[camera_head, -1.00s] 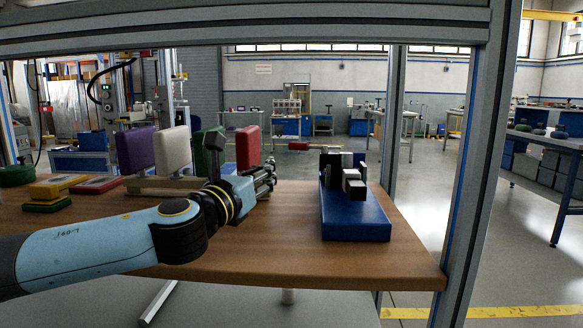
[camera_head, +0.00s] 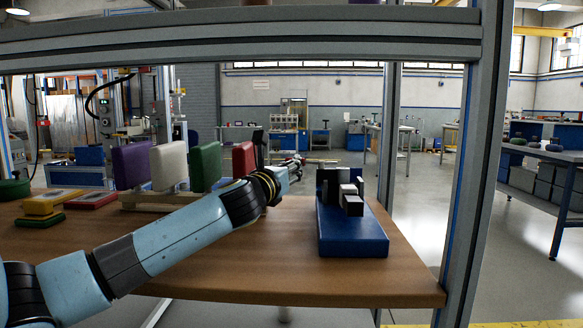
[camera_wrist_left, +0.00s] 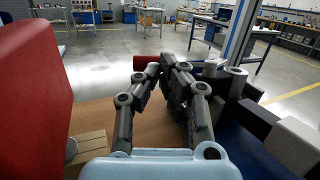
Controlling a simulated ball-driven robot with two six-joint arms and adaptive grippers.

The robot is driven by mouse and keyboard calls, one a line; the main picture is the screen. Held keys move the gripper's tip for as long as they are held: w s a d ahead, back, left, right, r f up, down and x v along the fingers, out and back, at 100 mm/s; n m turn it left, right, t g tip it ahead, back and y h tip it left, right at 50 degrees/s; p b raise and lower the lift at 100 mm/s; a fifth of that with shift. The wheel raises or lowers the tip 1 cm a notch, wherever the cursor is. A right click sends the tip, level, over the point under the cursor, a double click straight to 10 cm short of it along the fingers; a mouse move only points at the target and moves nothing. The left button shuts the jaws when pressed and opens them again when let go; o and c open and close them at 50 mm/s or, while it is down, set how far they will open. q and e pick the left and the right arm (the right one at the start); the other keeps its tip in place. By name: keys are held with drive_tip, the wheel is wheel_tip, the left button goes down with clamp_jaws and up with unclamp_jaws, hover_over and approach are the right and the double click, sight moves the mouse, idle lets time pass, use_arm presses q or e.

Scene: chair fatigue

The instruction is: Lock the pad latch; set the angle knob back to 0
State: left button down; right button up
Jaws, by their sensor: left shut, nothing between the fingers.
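A blue-based fixture (camera_head: 352,246) stands at the right of the table, with black, grey and white blocks (camera_head: 345,192) on top. I cannot tell which part is the pad latch or the angle knob. My left gripper (camera_head: 303,162) is shut and empty, to the left of the fixture's blocks and towards the table's far side. In the left wrist view, the gripper's fingers (camera_wrist_left: 170,64) are together. There, a black part with grey round posts (camera_wrist_left: 237,80) and a white block (camera_wrist_left: 294,140) lie to their right, over the blue base (camera_wrist_left: 236,148). My right gripper is out of view.
A row of upright pads, purple (camera_head: 132,165), white (camera_head: 169,167), green (camera_head: 205,167) and red (camera_head: 243,159), stands left of the gripper. The red pad (camera_wrist_left: 30,90) fills the wrist view's left. A metal post (camera_head: 466,170) rises at right. The front tabletop (camera_head: 220,275) is clear.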

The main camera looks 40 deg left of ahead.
use_arm(q)
drive_tip(key=shift+w+a+f+m+h+p, duration=0.1)
drive_tip(key=shift+w+a+m+h+p, duration=0.2)
drive_tip(key=shift+w+a+h+p, duration=0.25)
drive_tip(key=shift+w+a+m+h+p, duration=0.3)
drive_tip(key=shift+w+p, duration=0.2)
drive_tip(key=shift+w, duration=0.2)
